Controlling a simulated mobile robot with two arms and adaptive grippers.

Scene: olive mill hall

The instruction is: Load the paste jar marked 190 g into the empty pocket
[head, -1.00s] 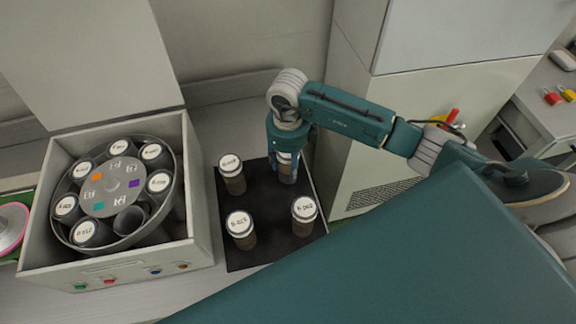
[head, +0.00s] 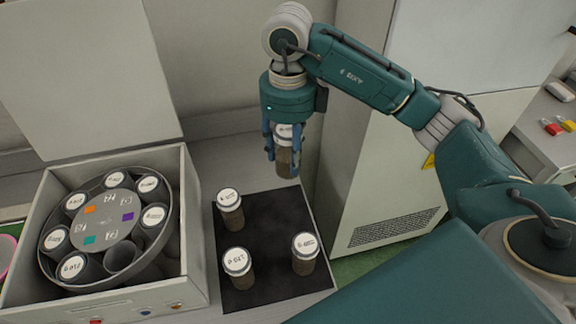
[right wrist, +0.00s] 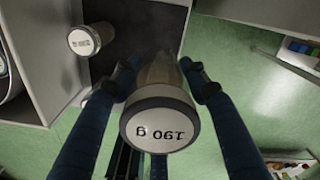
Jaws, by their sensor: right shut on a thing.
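My right gripper (head: 282,166) is shut on a paste jar (head: 285,158) with a white lid and brown contents. It holds the jar upright in the air above the back right of the black mat (head: 268,287). In the right wrist view the jar's lid (right wrist: 160,125) reads 190 g, upside down, between the two fingers. The round carousel (head: 150,258) stands in an open grey box at the left. Its empty pocket (head: 122,258) is at the front right; the other pockets hold white-lidded jars. My left gripper is out of view.
Several similar jars are in view; three stand on the mat: back left (head: 231,210), front left (head: 238,266) and right (head: 304,254). The box's raised lid (head: 90,75) stands behind the carousel. A tall pale cabinet (head: 400,170) is close on the right.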

